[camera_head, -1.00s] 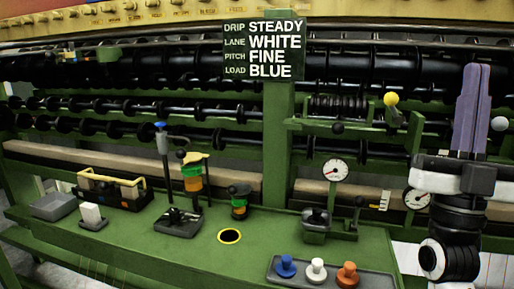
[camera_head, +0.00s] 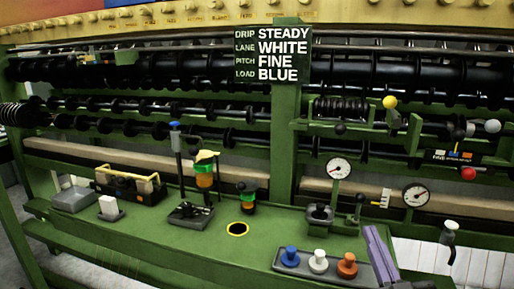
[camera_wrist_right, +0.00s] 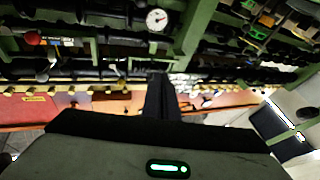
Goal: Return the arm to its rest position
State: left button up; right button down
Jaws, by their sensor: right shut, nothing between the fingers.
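My left gripper is not in either view now.
Gauges (camera_head: 415,195) and a grey-topped black handle (camera_head: 449,235) stand behind and to the right. A sign (camera_head: 272,55) hangs above.

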jog(key=s+a+f+g+y, duration=0.1)
jog(key=s+a+f+g, duration=0.2)
jog(key=f, duration=0.7)
jog(key=s+a+f+g, duration=0.1)
jog(key=s+f+g, duration=0.35)
jog(key=f, duration=0.45)
jog(key=s+a+f+g, duration=0.2)
jog(key=s+f, duration=0.5)
jog(key=s, duration=0.1)
jog(key=s+a+f+g+p, duration=0.1)
jog(key=s+f+g, duration=0.2)
jog(key=s+f, duration=0.5)
jog(key=shift+s+a+f+g, duration=0.25)
jog(key=shift+s+a+g, duration=0.1)
jog(key=shift+s, duration=0.4)
jog(key=c, duration=2.5)
grip_release()
